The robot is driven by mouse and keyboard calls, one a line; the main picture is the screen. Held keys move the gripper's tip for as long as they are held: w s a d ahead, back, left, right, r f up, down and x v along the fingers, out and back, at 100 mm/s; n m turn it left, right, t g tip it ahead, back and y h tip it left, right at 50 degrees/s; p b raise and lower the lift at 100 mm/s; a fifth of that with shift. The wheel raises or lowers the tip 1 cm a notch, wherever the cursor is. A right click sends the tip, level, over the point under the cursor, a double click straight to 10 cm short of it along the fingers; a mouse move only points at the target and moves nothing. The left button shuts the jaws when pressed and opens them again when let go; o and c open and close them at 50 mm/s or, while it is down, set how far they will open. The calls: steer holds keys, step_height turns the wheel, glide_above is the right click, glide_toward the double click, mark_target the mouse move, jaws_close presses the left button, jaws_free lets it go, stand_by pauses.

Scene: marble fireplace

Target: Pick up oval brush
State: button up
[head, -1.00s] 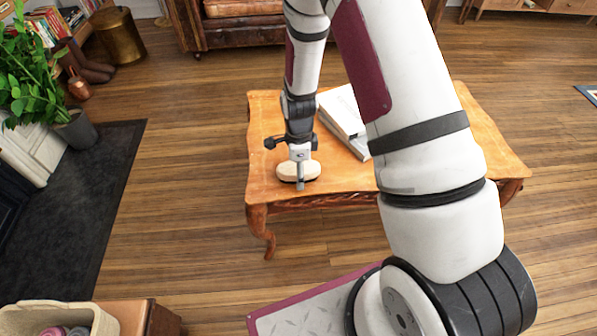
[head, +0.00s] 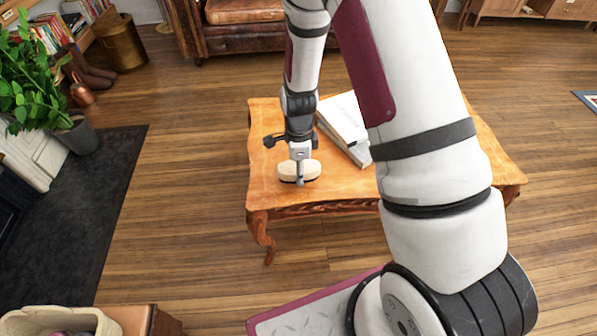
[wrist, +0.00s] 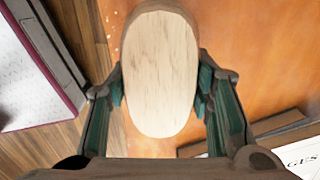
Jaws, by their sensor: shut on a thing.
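The oval brush (head: 313,170) has a pale wooden back and a dark underside edge. It is at the front left part of the wooden coffee table (head: 350,182). My gripper (head: 299,178) points down and is shut on the brush, with a finger on each long side. In the wrist view the brush's pale oval back (wrist: 160,72) fills the space between the two green-padded fingers (wrist: 160,95). I cannot tell whether the brush touches the table or hangs just above it.
White books (head: 345,122) lie stacked on the table to the right of my gripper, partly behind my arm. A leather sofa (head: 250,30) stands behind the table. A potted plant (head: 40,85) is at the left. Wooden floor is open around the table.

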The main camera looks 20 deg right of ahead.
steer(key=s+r+p, duration=0.1)
steer(key=s+p, duration=0.1)
steer(key=s, duration=1.4)
